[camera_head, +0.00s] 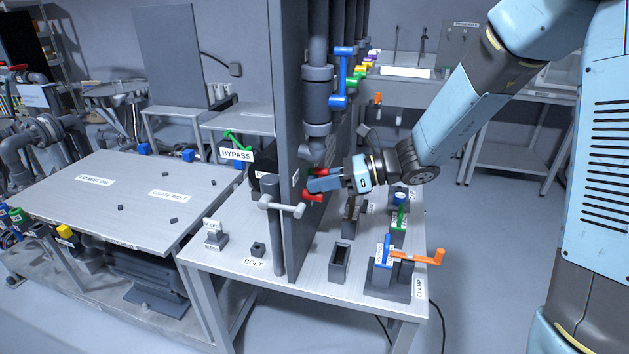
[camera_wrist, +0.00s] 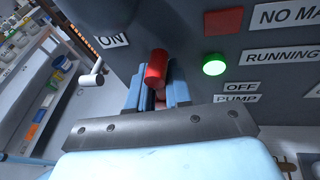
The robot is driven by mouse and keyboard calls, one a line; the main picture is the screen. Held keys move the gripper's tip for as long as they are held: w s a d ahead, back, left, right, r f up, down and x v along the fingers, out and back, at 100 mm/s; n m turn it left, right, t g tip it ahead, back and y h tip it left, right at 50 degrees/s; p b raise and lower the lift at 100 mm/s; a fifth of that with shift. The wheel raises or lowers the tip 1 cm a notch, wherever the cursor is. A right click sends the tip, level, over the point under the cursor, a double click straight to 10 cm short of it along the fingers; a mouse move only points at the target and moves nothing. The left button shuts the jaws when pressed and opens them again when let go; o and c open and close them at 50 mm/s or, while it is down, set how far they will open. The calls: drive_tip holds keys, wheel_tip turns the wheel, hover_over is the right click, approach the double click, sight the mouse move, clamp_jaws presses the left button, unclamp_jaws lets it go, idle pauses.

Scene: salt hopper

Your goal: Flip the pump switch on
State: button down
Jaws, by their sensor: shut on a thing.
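The pump switch's red handle (camera_wrist: 156,68) stands out between my gripper's fingers in the wrist view. My gripper (camera_wrist: 155,98) is shut on it. In the head view my gripper (camera_head: 325,184) reaches left to the upright grey panel, with red (camera_head: 312,196) showing at its fingertips. The ON label (camera_wrist: 111,40) is left of the handle, and the OFF label (camera_wrist: 241,87) and PUMP label (camera_wrist: 236,99) are right of it. The green lamp (camera_wrist: 213,64) beside the RUNNING label (camera_wrist: 283,56) looks lit. The switch's pivot is hidden by my fingers.
A grey T-shaped handle (camera_head: 281,206) sticks out at the panel's near edge. Below my gripper, the table holds a clamp with an orange handle (camera_head: 423,256) and an open grey block (camera_head: 340,262). A blue valve handle (camera_head: 343,75) is on the pipe above.

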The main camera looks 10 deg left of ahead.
drive_tip(key=shift+s+n, duration=0.3)
drive_tip(key=shift+n, duration=0.2)
idle(0.4)
drive_tip(key=c, duration=1.2)
unclamp_jaws()
drive_tip(key=shift+o, duration=0.2)
drive_tip(key=v, duration=1.3)
drive_tip(key=shift+d+r, duration=0.15)
drive_tip(key=shift+d, duration=0.2)
drive_tip(key=shift+s, duration=0.15)
drive_tip(key=s+d+r+n+t+h, duration=0.3)
drive_tip(key=s+d+n+h, duration=0.4)
drive_tip(key=d, duration=0.3)
drive_tip(key=s+d+r+n+t+h, duration=0.4)
drive_tip(key=s+d+n+h, duration=0.3)
drive_tip(key=s+d+n, duration=0.2)
drive_tip(key=shift+s+d+r+n+t+h, duration=0.3)
drive_tip(key=shift+s+d+r, duration=0.15)
drive_tip(key=shift+d, duration=0.75)
